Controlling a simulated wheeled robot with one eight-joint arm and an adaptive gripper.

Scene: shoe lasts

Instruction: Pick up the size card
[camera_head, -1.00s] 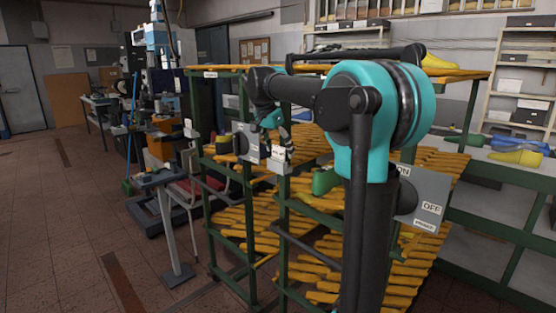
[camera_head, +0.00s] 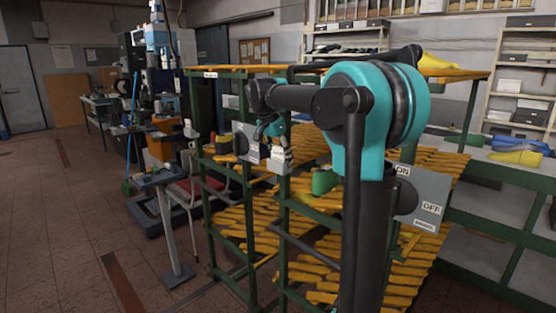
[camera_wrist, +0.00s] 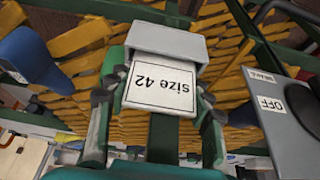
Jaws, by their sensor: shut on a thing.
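The size card is a white card (camera_wrist: 160,88) with "size 42" printed on it, upside down in the wrist view. My gripper (camera_wrist: 158,96) is shut on it, one finger at each side edge. The card's far edge meets a grey holder (camera_wrist: 167,42); I cannot tell how much of it sits inside. In the head view my gripper (camera_head: 277,143) is at the green rack's front post, just above the pale holder (camera_head: 279,166). The card is too small to make out clearly there.
The green rack (camera_head: 281,240) has yellow slatted shelves. A green last (camera_head: 323,182) lies behind the front post.

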